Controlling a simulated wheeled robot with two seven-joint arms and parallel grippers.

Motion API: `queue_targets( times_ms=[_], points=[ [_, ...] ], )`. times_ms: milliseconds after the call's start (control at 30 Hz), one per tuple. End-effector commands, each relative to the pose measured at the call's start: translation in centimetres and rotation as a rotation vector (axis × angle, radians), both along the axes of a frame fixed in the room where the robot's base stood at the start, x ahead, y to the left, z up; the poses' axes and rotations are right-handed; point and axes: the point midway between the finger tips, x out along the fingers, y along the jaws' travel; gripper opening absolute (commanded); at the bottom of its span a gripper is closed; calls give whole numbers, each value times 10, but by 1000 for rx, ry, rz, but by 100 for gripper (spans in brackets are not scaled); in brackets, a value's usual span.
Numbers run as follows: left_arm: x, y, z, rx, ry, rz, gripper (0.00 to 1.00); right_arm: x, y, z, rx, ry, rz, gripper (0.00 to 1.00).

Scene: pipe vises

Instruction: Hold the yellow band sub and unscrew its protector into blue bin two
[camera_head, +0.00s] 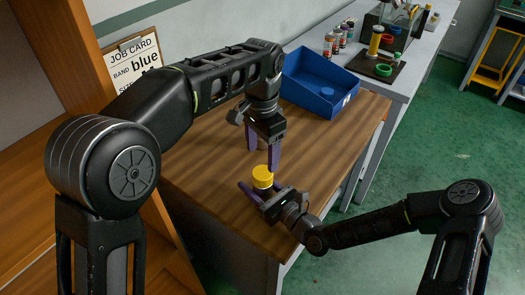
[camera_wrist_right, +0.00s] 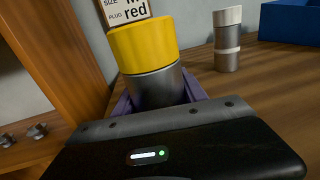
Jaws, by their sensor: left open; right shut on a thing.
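A metal sub (camera_wrist_right: 155,88) with a wide yellow cap-like top (camera_wrist_right: 142,45) stands upright in my right gripper; the yellow top also shows in the head view (camera_head: 263,173). My right gripper (camera_head: 262,190) is shut on its metal body, below the yellow part. My left gripper (camera_head: 275,155), with purple fingers pointing down, is open above and just behind the yellow top, apart from it. No bin number is readable.
Another grey sub with a pale band and top (camera_wrist_right: 228,45) stands on the wooden bench (camera_head: 205,165), partly hidden behind my left gripper in the head view. A job card (camera_head: 135,60) reads band blue. Cans (camera_head: 338,40) stand farther back. The bench's left part is clear.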

Motion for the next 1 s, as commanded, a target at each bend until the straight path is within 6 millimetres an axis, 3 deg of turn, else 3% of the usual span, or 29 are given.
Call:
queue_targets(
  times_ms=[600,800,1000],
  points=[
    [0,-1,1,0,-6,-1628,67,0,-1,0,-1,-1,-1,0],
    [0,-1,1,0,-5,-1948,67,0,-1,0,-1,-1,-1,0],
    [0,-1,1,-1,-6,-2050,67,0,-1,0,-1,-1,-1,0]
  ],
)
